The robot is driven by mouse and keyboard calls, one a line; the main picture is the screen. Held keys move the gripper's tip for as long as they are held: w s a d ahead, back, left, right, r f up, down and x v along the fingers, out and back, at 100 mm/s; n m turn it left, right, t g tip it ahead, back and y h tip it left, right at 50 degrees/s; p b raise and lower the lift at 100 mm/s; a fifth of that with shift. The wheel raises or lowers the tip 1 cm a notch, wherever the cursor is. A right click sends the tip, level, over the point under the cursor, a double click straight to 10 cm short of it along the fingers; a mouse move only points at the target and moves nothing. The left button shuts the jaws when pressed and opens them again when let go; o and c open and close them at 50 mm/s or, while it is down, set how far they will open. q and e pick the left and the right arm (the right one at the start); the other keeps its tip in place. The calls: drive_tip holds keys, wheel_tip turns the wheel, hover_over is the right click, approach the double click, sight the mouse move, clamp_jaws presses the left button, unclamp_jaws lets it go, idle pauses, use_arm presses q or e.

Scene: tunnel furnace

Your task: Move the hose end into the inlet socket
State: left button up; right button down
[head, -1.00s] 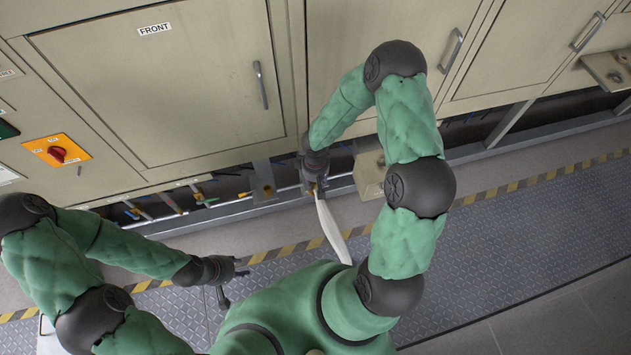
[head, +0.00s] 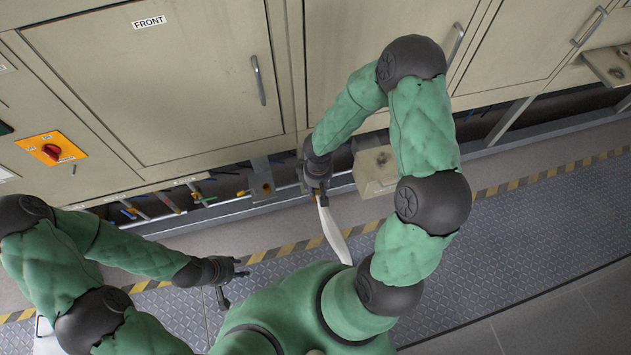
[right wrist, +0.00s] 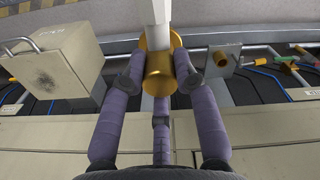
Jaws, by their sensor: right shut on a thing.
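My right gripper (head: 321,196) is shut on the brass hose end (right wrist: 160,72); its fingers press on both sides of the brass in the right wrist view. The white hose (head: 334,236) hangs from it towards my body, and shows pale at the top of the right wrist view (right wrist: 152,12). A bracket with a brass ring, probably the inlet socket (head: 264,187), sits low on the furnace, left of my right gripper. In the right wrist view the brass ring (right wrist: 220,59) is right of the hose end and apart from it. My left gripper (head: 236,280) is open and empty above the floor.
A beige block (head: 376,170) juts out just right of my right gripper; it is at the left of the right wrist view (right wrist: 60,62). Coloured valve handles and pipes (head: 170,204) line the furnace's lower edge. Cabinet doors (head: 150,80) rise behind. The floor in front is clear.

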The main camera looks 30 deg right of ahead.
drive_tip(key=s+b, duration=0.1)
drive_tip(key=s, duration=0.1)
drive_tip(key=s+a+b, duration=0.1)
drive_tip(key=s+b, duration=0.1)
drive_tip(key=s, duration=0.1)
drive_tip(key=shift+a+f, duration=0.1)
use_arm(q)
wheel_tip(320, 180, down, 4)
use_arm(e)
drive_tip(key=shift+s+a, duration=0.1)
drive_tip(key=shift+s, duration=0.4)
use_arm(q)
drive_tip(key=shift+b, duration=0.3)
use_arm(e)
drive_tip(key=shift+w, duration=0.1)
